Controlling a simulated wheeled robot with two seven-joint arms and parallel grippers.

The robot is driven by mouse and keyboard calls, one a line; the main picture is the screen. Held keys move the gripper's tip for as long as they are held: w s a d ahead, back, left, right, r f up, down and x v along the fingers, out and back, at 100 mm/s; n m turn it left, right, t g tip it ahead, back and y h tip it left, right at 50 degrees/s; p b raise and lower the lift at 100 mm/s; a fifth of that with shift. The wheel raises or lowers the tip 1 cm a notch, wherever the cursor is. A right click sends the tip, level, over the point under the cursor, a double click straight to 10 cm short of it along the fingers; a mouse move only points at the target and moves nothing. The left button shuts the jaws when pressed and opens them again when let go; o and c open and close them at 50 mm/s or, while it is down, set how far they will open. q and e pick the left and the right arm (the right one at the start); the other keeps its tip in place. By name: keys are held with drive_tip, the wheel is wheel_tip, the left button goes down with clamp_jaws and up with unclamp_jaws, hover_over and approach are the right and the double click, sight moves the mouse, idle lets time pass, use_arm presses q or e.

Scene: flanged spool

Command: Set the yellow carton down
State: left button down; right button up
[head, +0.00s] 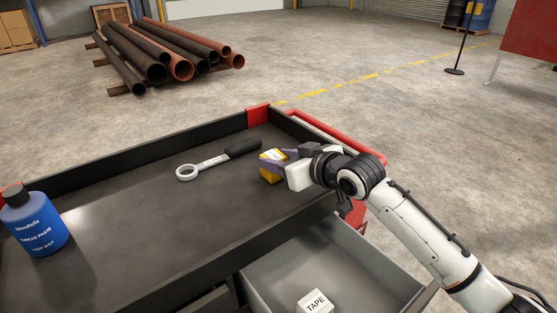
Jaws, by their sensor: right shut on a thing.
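A small yellow carton (268,176) with a white label is at the right part of the dark cart top (150,227). My right gripper (276,165) is shut on the carton, its fingers covering part of it. The carton is over the tray surface or touching it; I cannot tell which. My left gripper is not in view.
A ring-ended wrench (203,165) with a dark handle lies left of the carton. A blue thread paste bottle (35,226) stands at the left. Raised walls edge the cart top. An open drawer (350,262) below holds a white tape box (315,301). The tray's middle is clear.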

drive_tip(key=shift+f, duration=0.1)
drive_tip(key=o, duration=1.3)
drive_tip(key=shift+f, duration=0.1)
drive_tip(key=shift+c, duration=0.2)
drive_tip(key=shift+r, duration=0.2)
drive_tip(key=v, duration=1.2)
drive_tip(key=shift+f, duration=0.15)
